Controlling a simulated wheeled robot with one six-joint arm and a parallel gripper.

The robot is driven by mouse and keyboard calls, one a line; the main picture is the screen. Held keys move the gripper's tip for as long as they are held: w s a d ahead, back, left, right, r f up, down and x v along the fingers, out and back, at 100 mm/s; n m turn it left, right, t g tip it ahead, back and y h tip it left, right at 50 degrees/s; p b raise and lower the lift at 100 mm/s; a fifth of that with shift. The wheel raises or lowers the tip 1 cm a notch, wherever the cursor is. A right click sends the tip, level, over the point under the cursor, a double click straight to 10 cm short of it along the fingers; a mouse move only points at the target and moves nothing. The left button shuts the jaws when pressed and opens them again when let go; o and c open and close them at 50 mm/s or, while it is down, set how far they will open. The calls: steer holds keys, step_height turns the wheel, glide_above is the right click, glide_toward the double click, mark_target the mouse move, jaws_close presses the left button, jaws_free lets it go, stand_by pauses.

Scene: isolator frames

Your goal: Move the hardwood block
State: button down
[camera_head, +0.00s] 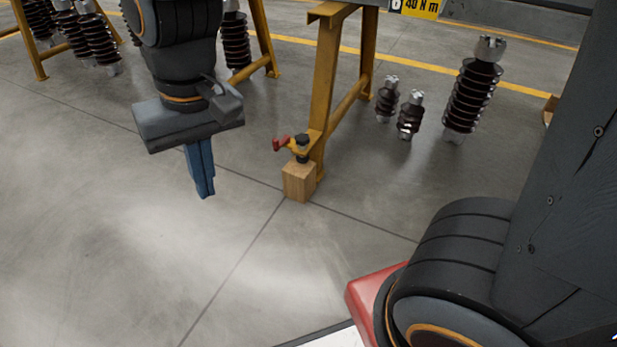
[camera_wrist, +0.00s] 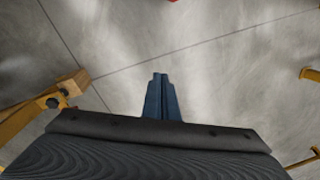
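The hardwood block (camera_head: 299,184) is a light brown wooden cube on the concrete floor, at the foot of a yellow steel leg (camera_head: 323,90). A black screw foot on a yellow bracket is directly above the block and appears to rest on its top. In the wrist view the block (camera_wrist: 76,81) is at the left, partly covered by the bracket. My gripper (camera_head: 206,193) hangs to the left of the block, pointing down and apart from it. Its blue fingers are together with nothing between them; the fingertips also show in the wrist view (camera_wrist: 160,77).
A red handle (camera_head: 281,144) sticks out left from the bracket. Several brown ribbed insulators (camera_head: 473,92) stand on the floor behind to the right, with more at the back left near another yellow frame (camera_head: 259,40). The floor in front and left of the block is clear.

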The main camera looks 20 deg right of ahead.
steer(key=s+d+r+n, duration=0.1)
steer(key=s+r+n, duration=0.1)
steer(key=s, duration=0.8)
steer(key=shift+d+n, duration=0.4)
steer(key=shift+n, duration=0.1)
